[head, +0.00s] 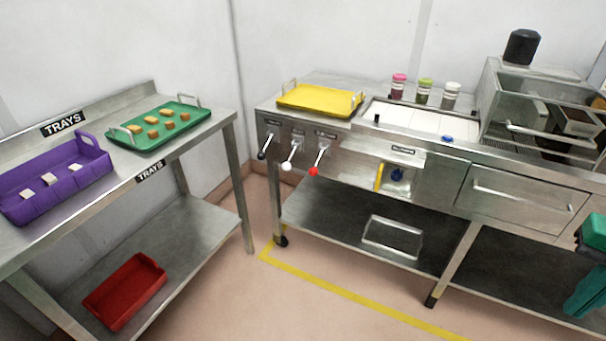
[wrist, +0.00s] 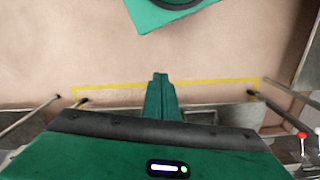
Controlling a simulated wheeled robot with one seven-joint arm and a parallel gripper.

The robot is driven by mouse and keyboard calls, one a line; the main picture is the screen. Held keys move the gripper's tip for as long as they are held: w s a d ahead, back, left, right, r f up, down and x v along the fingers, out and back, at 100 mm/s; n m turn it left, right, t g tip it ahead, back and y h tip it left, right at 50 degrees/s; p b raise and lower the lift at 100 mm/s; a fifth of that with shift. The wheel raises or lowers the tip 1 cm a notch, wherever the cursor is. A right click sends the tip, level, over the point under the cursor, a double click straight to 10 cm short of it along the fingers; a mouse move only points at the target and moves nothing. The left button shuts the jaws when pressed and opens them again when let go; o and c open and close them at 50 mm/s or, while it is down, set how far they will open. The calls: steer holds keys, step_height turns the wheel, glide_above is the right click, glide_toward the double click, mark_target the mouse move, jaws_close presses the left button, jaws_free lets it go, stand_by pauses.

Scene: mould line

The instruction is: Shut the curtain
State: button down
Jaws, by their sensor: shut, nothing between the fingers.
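I cannot pick out a curtain for certain in either view. A steel machine bench (head: 350,150) carries three levers on its front left: a black-knobbed lever (head: 262,155), a white-knobbed lever (head: 287,165) and a red-knobbed lever (head: 314,170). Small labels sit above them, too small to read. The red knob (wrist: 303,135) also shows at the right edge of the wrist view. My gripper (wrist: 160,76) is green, shut and empty, over the floor. Part of it shows at the right edge of the head view (head: 583,290), well apart from the levers.
A yellow tray (head: 318,99), several jars (head: 424,91) and a hopper unit (head: 522,90) stand on the bench. A clear bin (head: 392,238) lies on its shelf. The left table holds a purple tray (head: 55,180) and green tray (head: 160,127), with a red tray (head: 125,290) below. Floor between is clear.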

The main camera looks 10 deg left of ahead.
steer(key=shift+d, duration=0.2)
steer(key=shift+s, duration=0.15)
steer(key=w+a+f+m+t, duration=0.1)
steer(key=w+a+f+t, duration=0.15)
steer(key=w, duration=0.75)
steer(key=w+a+f+m+t, duration=0.1)
steer(key=w+a+f, duration=0.15)
steer(key=w, duration=0.75)
steer(key=w+a+f+m+t, duration=0.15)
steer(key=w+a, duration=0.25)
steer(key=w, duration=0.7)
steer(key=w+a+f+m+t+y, duration=0.2)
steer(key=w+a+f, duration=0.4)
steer(key=w+a, duration=0.4)
steer(key=w+a+f+m+t+y, duration=0.2)
steer(key=w+a+f+m+y, duration=0.3)
steer(key=w+a, duration=0.4)
steer(key=a+f+m, duration=0.1)
steer(key=a, duration=0.5)
steer(key=shift+w+f+y, duration=0.15)
steer(key=shift+w+y, duration=0.15)
steer(key=shift+w, duration=0.05)
steer(key=shift+w+a, duration=0.1)
